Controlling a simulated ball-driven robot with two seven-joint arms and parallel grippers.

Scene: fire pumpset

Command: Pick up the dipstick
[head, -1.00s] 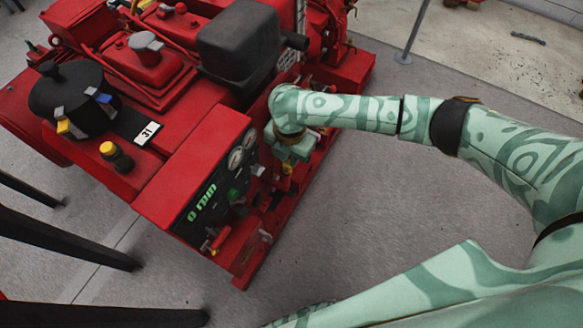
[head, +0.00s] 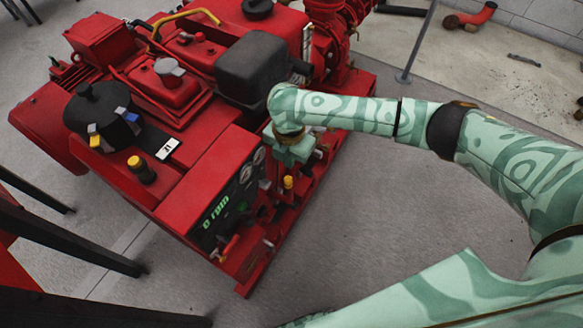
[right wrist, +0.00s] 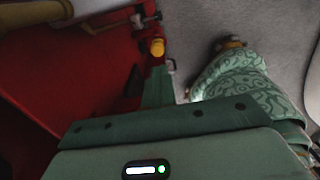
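A small yellow-topped piece (head: 288,182), which may be the dipstick's handle, shows at the right side of the red pumpset, just below my right gripper (head: 290,158). In the right wrist view the yellow piece (right wrist: 157,47) is just beyond the tip of a green finger of my right gripper (right wrist: 158,84). I cannot tell whether they touch or whether the fingers are open. The dipstick's lower part is hidden. My left gripper is not in view.
The red pumpset (head: 205,165) has a gauge panel (head: 225,205), a black round housing (head: 92,112) and another yellow cap (head: 134,161) on top. Dark posts (head: 65,238) stand at left. A thin grey pole (head: 418,42) stands behind. Grey floor at front right is clear.

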